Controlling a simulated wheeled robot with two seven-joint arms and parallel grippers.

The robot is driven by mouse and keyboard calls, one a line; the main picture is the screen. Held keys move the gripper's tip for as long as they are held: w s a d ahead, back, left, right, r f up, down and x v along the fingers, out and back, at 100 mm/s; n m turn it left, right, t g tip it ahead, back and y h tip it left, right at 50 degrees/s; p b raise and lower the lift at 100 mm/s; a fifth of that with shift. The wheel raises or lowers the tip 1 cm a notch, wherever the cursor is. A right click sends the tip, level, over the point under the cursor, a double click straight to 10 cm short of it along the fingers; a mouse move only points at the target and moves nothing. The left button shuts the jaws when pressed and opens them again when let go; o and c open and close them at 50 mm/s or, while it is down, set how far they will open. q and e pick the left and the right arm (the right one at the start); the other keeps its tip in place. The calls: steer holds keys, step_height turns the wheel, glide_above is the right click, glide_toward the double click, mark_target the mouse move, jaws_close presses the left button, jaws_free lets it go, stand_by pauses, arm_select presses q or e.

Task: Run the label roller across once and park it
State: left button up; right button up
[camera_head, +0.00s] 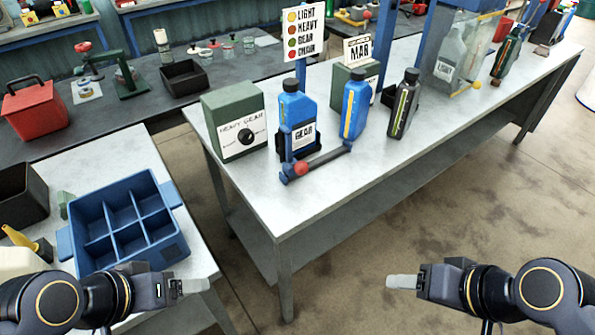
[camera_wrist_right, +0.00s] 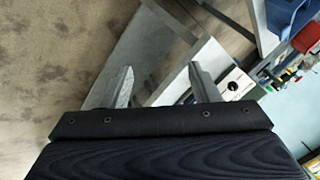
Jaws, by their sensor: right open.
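A dark bar with blue ends and a red knob, which looks like the label roller (camera_head: 325,160), lies at the near edge of the grey-topped bench (camera_head: 345,200). Just behind it a blue bottle (camera_head: 291,108) with a white GEAR label stands upright in a dark holder. My right gripper (camera_head: 403,281) is over the floor at lower right, well apart from the bench; in the right wrist view (camera_wrist_right: 158,84) its fingers are spread with nothing between them. My left gripper (camera_head: 190,287) is at lower left beside the blue crate; its finger gap is not visible.
A green HEAVY GEAR box (camera_head: 222,108) stands left of the bottle. Another blue bottle (camera_head: 354,106) and a black bottle (camera_head: 403,104) stand to its right. An empty blue divided crate (camera_head: 168,192) sits on the left table. Open floor lies between the tables.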

mark_target(307, 171)
steer(key=w+a+r+m+y+b, duration=0.1)
steer(key=w+a+m+y+b, duration=0.1)
steer(key=w+a+m+y, duration=0.95)
steer(key=w+f+m+t+h, duration=0.1)
steer(key=w+f+m+t, duration=0.1)
steer(key=w, duration=0.4)
steer(key=w+a+f+m+t+h+b, duration=0.1)
steer(key=w+f+m+t, duration=0.1)
steer(key=w+f+m, duration=0.2)
steer(key=w+f+m+t+h, duration=0.1)
steer(key=w+f+m+t, duration=0.2)
steer(key=w, duration=0.6)
steer(key=shift+w+a+f+m, duration=0.15)
steer(key=shift+a+f+m, duration=0.25)
steer(key=shift+m, duration=0.25)
steer(key=shift+w+f, duration=0.1)
steer(key=shift+w, duration=0.15)
steer(key=p+x, duration=0.1)
steer(key=x, duration=0.6)
steer(key=shift+w+a, duration=0.15)
jaws_close()
